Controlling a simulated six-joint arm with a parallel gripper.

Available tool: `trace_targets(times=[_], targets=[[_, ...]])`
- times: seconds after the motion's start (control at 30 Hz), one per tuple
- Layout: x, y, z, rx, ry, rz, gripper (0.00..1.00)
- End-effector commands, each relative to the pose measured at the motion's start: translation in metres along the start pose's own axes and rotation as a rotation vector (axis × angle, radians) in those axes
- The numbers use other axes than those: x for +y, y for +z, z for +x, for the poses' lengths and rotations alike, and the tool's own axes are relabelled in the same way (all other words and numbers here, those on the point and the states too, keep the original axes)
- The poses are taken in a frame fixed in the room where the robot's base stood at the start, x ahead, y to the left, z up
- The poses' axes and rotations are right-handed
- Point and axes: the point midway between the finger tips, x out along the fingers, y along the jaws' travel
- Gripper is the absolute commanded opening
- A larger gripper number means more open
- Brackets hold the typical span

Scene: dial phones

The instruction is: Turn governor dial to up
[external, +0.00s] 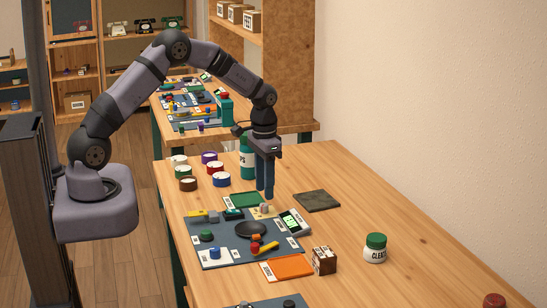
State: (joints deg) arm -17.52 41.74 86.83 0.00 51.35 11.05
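My gripper (265,193) points straight down on two blue fingers, which stand a little apart with nothing visible held between them. Its tips are just above or beside a small grey knob on a beige plate (264,210) at the back of a dark blue-grey mat. A green knob (206,235), a blue knob on a white plate (215,253) and a red knob (255,247) also sit on the mat. The labels are too small to read, so I cannot tell which one is the governor dial, or its setting.
A device with a lit green screen (291,222) and a black round dish (251,229) are close by. A teal bottle (246,158) and several coloured tins stand behind. A brown box (324,260) and a white jar (375,248) stand right. The right side of the table is mostly clear.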

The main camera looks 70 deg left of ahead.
Motion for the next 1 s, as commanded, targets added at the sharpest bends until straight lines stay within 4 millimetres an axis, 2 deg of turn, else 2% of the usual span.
trace_targets(times=[0.23, 0.77, 0.87, 1.0], targets=[[0.000, 0.000, -0.021, 0.000, 0.000, 0.000, 0.39], [0.001, 0.001, -0.024, 0.000, 0.000, 0.001, 0.39], [0.007, 0.007, -0.028, 0.000, 0.000, 0.005, 0.39], [0.027, 0.028, -0.039, 0.002, 0.000, 0.019, 0.39]])
